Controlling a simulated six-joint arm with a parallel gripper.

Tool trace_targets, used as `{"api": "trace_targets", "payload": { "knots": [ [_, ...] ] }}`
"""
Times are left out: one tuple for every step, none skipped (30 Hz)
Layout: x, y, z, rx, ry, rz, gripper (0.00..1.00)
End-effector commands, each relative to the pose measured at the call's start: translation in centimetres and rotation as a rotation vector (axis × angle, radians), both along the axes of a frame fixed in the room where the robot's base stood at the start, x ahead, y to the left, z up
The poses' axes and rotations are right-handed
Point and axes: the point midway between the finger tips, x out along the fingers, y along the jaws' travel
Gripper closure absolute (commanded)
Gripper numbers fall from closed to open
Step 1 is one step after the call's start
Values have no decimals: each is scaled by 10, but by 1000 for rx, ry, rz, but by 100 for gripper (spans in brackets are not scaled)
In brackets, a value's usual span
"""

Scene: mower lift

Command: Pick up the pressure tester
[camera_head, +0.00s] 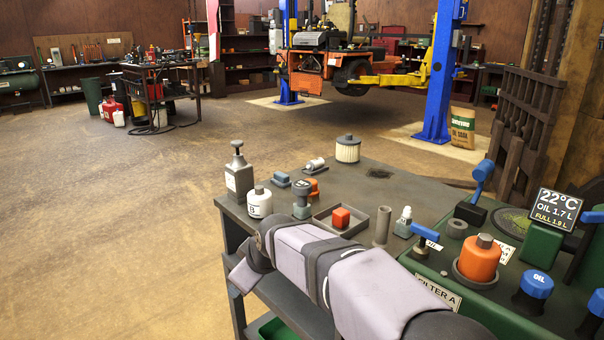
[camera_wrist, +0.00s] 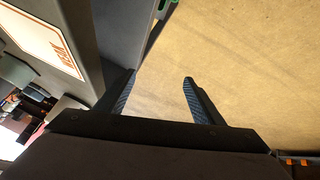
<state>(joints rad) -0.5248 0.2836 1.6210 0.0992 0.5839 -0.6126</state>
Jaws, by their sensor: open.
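In the head view my arm reaches left across the bench's front edge, and the fingers cannot be made out. The tool cannot be made out in the wrist view.
A grey bottle (camera_head: 238,182), a white bottle marked B (camera_head: 259,203), a tray (camera_head: 318,219) with an orange block (camera_head: 341,217), a grey cylinder (camera_head: 382,226) and a white filter (camera_head: 347,149) crowd the bench. An orange filter (camera_head: 479,262) sits right. Floor left is clear.

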Motion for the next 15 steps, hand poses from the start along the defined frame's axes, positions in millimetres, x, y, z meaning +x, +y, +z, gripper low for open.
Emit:
{"api": "trace_targets", "payload": {
  "knots": [
    [6,7,41,-10,-34,36,38],
    [9,10,55,-17,-53,56,38],
    [13,15,73,-26,-78,81,38],
    [16,18,87,-33,-96,99,38],
    [19,21,100,-40,-111,115,38],
    [23,24,117,-48,-128,132,38],
    [27,25,129,-52,-138,141,38],
    [30,27,140,-58,-147,148,38],
    [36,28,152,-62,-151,149,38],
    [40,27,161,-63,-152,145,38],
    [44,26,168,-64,-149,140,38],
    [51,24,176,-64,-139,125,38],
    [56,22,180,-61,-127,107,38],
    [61,19,184,-58,-114,89,38],
    [68,14,188,-52,-91,57,38]
  ]
}}
